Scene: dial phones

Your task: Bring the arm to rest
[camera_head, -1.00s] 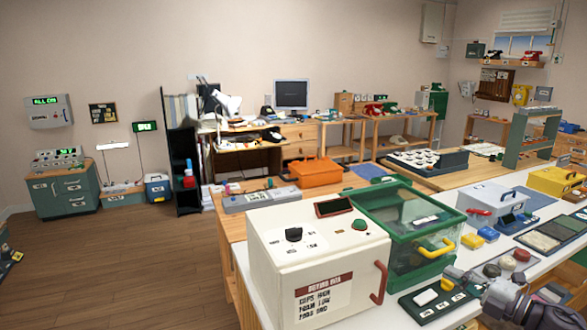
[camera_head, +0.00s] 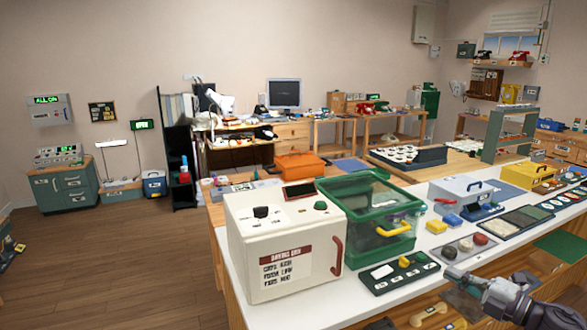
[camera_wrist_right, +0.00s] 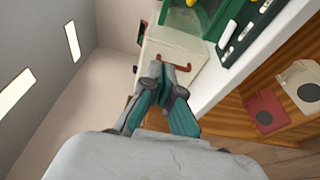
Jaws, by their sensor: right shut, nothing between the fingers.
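My right gripper (camera_head: 455,280) shows at the lower right of the head view, shut and empty. It is near the front edge of the white table (camera_head: 345,288), to the right of the white drying box (camera_head: 281,240). In the right wrist view my right gripper (camera_wrist_right: 165,72) has its fingers together, with the white box (camera_wrist_right: 172,45) and its red handle beyond the tips. My left gripper does not show in either view.
A green clear-lidded case (camera_head: 370,215) with a yellow handle stands beside the white box. A dark green panel (camera_head: 398,272) with several switches lies near the gripper. Shelves below the table edge hold a yellow handset (camera_head: 428,314). The wooden floor (camera_head: 110,270) at left is clear.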

